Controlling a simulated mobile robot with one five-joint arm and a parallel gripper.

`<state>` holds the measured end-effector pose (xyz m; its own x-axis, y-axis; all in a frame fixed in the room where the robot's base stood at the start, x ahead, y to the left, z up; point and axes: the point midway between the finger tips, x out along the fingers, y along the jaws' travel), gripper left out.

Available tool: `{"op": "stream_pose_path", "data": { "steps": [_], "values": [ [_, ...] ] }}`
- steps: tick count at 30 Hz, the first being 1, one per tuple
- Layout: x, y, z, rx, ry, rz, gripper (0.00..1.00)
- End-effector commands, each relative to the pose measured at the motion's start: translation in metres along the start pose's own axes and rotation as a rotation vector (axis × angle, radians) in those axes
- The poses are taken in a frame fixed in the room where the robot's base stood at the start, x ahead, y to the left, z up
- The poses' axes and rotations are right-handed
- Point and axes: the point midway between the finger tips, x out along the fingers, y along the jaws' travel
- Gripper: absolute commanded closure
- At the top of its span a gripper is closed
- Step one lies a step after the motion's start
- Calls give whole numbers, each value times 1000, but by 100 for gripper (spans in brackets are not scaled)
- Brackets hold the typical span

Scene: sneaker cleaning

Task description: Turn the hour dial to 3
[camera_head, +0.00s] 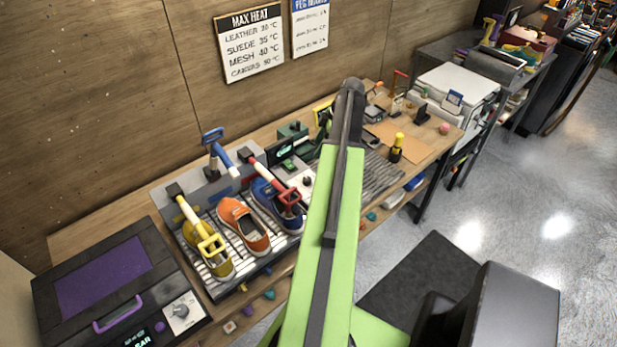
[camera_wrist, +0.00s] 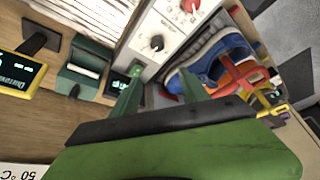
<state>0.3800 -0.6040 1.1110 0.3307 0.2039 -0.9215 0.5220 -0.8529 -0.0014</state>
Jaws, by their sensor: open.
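A white panel (camera_wrist: 150,35) in the wrist view carries a black knob (camera_wrist: 157,43) and a red knob (camera_wrist: 190,6). The panel also shows beside the blue shoe in the head view (camera_head: 303,182). I cannot read its markings, so I cannot tell whether either knob is the hour dial. Another round dial (camera_head: 180,310) sits on the purple-and-black box at the lower left. My gripper (camera_wrist: 158,88) is open and empty in the wrist view, its green fingers apart, with the black knob beyond them. In the head view my arm hides part of the bench.
A blue shoe (camera_wrist: 208,58) with a red brush (camera_wrist: 240,75) lies right of the panel. A green device (camera_wrist: 85,75) and a yellow-framed display (camera_wrist: 22,75) stand at left. The ribbed tray also holds an orange shoe (camera_head: 243,226) and a yellow shoe (camera_head: 218,262).

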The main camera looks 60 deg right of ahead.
Motion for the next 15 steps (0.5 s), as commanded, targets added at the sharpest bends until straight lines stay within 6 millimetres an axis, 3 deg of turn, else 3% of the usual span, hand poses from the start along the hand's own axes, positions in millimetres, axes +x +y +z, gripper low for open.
{"op": "stream_pose_path", "data": {
  "steps": [1, 3, 10, 15],
  "values": [
    [-6, 1, 14, 21, -1, 8, 47],
    [-10, -2, 24, 36, -3, 15, 47],
    [-5, -3, 27, 40, -5, 17, 47],
    [16, -3, 29, 41, -5, 18, 47]
  ]
}}
